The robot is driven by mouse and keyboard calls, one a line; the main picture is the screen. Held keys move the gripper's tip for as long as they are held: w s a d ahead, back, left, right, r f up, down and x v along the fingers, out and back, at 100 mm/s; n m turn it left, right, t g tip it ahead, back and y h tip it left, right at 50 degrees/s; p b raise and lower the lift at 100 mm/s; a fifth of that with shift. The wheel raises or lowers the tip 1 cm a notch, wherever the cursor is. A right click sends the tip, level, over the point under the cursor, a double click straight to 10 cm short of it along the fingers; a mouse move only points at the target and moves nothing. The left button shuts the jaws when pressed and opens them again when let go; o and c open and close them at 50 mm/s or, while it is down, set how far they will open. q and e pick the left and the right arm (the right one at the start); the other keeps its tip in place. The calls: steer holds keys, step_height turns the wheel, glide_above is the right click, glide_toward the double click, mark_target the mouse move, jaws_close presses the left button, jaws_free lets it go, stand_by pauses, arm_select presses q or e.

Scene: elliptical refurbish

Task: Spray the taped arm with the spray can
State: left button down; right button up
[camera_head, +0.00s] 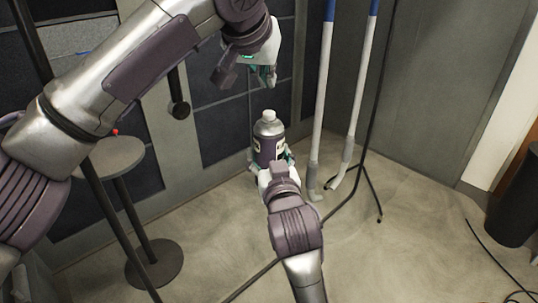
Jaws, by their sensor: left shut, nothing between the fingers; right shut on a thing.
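The spray can (268,137) is dark with a pale label, a silver shoulder and a white cap. It is upright, held in my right gripper (270,164), whose fingers sit on both sides of its lower part. My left gripper (263,75) is above the can and apart from it, shut and empty, pointing down. The taped arm may be one of two white poles (318,110) with blue upper bands, just right of the can; I cannot tell for sure. They run out of the top of the view.
A small round grey table (108,158) with a tiny red item (115,132) stands at left. A dark stand (368,185) with a cable is right of the poles. A black bin (514,205) is at far right. The floor (405,255) is mostly clear at lower right.

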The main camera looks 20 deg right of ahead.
arm_select(q)
steer(key=v, duration=1)
steer(key=shift+s+a+r, duration=0.2)
steer(key=shift+r, duration=0.1)
